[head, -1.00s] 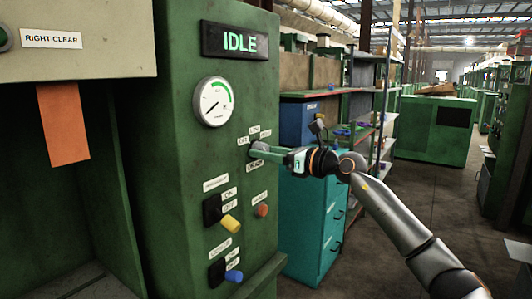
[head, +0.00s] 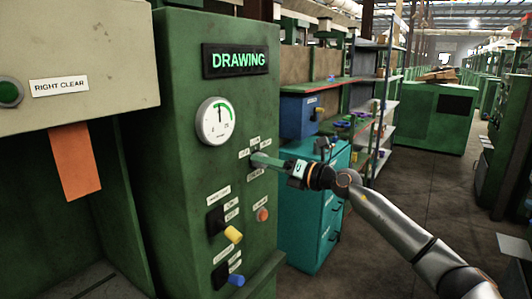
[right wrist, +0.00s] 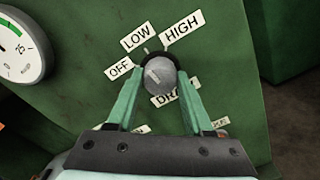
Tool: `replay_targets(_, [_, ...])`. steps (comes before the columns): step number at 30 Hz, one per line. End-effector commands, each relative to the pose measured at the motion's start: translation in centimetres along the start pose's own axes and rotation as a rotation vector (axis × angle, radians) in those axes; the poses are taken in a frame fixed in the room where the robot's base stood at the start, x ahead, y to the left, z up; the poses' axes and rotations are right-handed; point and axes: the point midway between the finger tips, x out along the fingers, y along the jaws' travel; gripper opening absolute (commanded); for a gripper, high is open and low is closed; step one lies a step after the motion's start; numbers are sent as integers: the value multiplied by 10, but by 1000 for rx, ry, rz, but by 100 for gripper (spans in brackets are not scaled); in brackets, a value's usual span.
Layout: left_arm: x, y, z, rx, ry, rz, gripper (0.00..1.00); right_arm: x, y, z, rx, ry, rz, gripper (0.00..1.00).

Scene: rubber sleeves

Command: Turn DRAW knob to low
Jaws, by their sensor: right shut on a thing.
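The DRAW knob (right wrist: 160,75) is a round grey knob on the green machine panel. In the right wrist view, labels OFF (right wrist: 119,69), LOW (right wrist: 137,37) and HIGH (right wrist: 182,29) fan around its top, and a DRAW label (right wrist: 168,98) sits partly hidden below it. My right gripper (right wrist: 161,76) is shut on the knob, one green finger on each side. It also shows in the head view (head: 262,160), reaching in from the right. A pale mark shows on the knob face, but its exact pointing is hard to tell. My left gripper is out of view.
Above the knob are a round gauge (head: 214,121) and a display (head: 237,60) reading DRAWING. A teal cabinet (head: 312,225) stands behind my right arm.

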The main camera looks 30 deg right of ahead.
Motion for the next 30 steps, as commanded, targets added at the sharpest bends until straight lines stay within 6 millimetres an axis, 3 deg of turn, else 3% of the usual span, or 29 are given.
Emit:
replay_targets(7, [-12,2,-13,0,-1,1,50,0,1,1,104,0,0,0])
replay_targets(24, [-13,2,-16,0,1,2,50,0,0,0,139,-1,1,0])
replay_targets(25, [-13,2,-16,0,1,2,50,0,0,0,139,-1,1,52])
replay_targets(30, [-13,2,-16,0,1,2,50,0,0,0,138,-1,1,72])
